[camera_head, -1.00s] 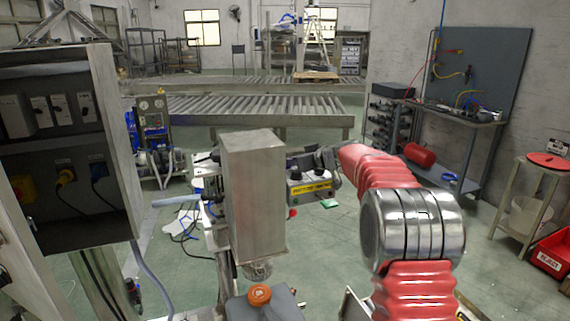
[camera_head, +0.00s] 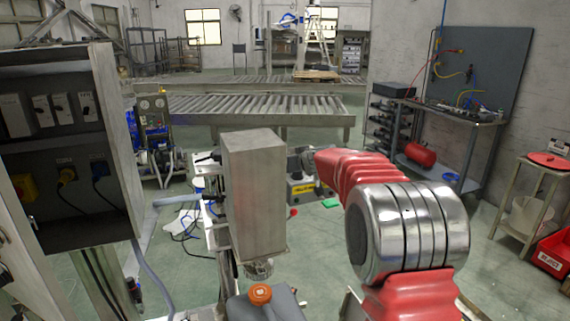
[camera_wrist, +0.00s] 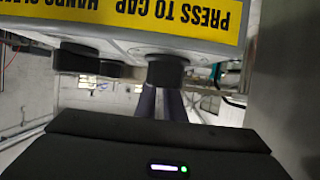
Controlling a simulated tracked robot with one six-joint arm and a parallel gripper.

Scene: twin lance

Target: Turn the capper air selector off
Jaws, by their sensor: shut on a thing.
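The capper's grey control box (camera_head: 302,191) with a yellow label is partly hidden behind the metal column and my arm. In the wrist view it appears upside down at the top, its label (camera_wrist: 130,14) reading "PRESS TO CAP". A black selector knob (camera_wrist: 166,70) sticks out from its face. My gripper (camera_wrist: 163,93) is at this knob, its fingers shut on it. Another black control (camera_wrist: 78,60) is just left of it. No on or off marking shows, so I cannot read the knob's position. In the head view my fingers are hidden behind the column.
The steel capper column (camera_head: 253,195) stands close left of my wrist. An orange-red button (camera_head: 260,294) is below it. An open electrical cabinet (camera_head: 65,150) is on the left. A roller conveyor (camera_head: 260,105) crosses behind, with open green floor before it.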

